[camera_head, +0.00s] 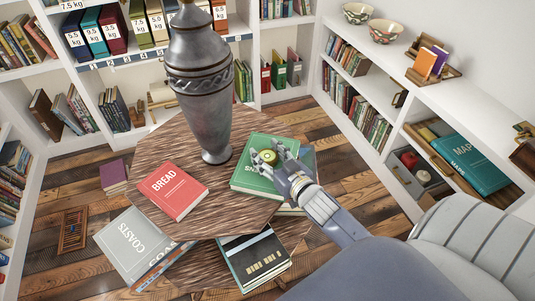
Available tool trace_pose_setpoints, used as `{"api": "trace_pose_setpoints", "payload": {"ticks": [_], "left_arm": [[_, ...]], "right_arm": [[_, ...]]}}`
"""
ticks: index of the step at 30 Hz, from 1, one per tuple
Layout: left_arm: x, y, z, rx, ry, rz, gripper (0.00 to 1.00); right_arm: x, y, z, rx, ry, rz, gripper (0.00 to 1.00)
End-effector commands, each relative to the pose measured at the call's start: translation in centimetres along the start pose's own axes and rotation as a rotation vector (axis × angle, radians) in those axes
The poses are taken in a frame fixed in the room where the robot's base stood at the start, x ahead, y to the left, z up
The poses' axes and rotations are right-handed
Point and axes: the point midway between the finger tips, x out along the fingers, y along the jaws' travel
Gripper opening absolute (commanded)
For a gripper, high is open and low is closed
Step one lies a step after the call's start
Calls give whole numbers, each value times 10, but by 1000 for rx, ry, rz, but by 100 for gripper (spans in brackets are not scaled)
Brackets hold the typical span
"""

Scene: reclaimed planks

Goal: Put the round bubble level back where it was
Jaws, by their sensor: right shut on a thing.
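The round bubble level (268,156) shows as a small disc with a green face and a pale rim. It is at the fingertips of my right gripper (274,156), which is shut on it. The gripper comes in from the lower right, over a green book (249,181) on the wooden table (225,215). The fingers hide part of the level and of the book's right side. I cannot tell whether the level touches the cover. My left gripper is not in view.
A tall grey metal vase (203,95) stands on the table, left of my right gripper. A red BREAD book (175,190) lies at the table's left. More books, including grey COASTS (135,245), lie lower down. Bookshelves surround the table. Bowls (385,31) stand on the right shelf.

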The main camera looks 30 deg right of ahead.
Motion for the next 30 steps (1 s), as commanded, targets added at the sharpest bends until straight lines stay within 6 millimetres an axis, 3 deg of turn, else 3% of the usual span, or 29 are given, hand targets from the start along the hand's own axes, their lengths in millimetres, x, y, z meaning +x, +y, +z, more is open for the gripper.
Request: {"api": "trace_pose_setpoints", "payload": {"ticks": [10, 11, 13, 25, 30], "left_arm": [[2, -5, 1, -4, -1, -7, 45], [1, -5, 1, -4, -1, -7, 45], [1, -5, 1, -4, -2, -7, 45], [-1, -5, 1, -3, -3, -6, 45], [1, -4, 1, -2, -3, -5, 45]], "right_arm": [[1, 0, 3, 0, 2, 0, 18], [0, 0, 3, 0, 1, 0, 53], [0, 0, 2, 0, 1, 0, 69], [0, 0, -1, -1, 2, -1, 69], [-18, 0, 1, 1, -1, -1, 69]]}}
